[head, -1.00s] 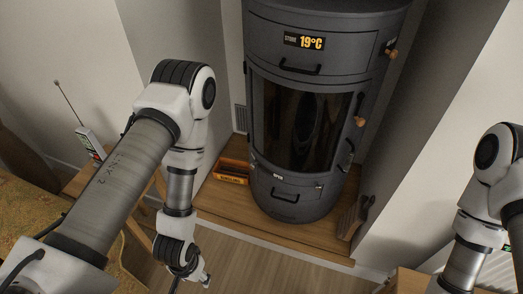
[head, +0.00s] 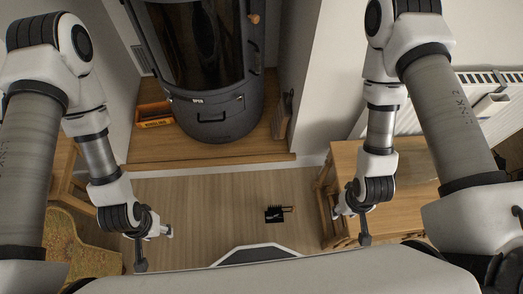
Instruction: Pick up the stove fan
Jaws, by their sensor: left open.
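A small black object with a row of upright fins, which looks like the stove fan (head: 275,214), lies on the wooden floor near the middle of the head view. My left gripper (head: 153,248) is open and empty, to the left of it and well apart. My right gripper (head: 352,226) is to the right of it, by the small wooden table; its fingers look spread, with nothing between them. Neither gripper touches the black object.
A dark grey stove (head: 215,115) stands on a raised wooden platform (head: 165,152) with an orange box (head: 153,115). A wooden table (head: 345,160) stands at the right below a radiator (head: 490,78). A patterned chair seat (head: 75,240) is at the left. Floor around the black object is clear.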

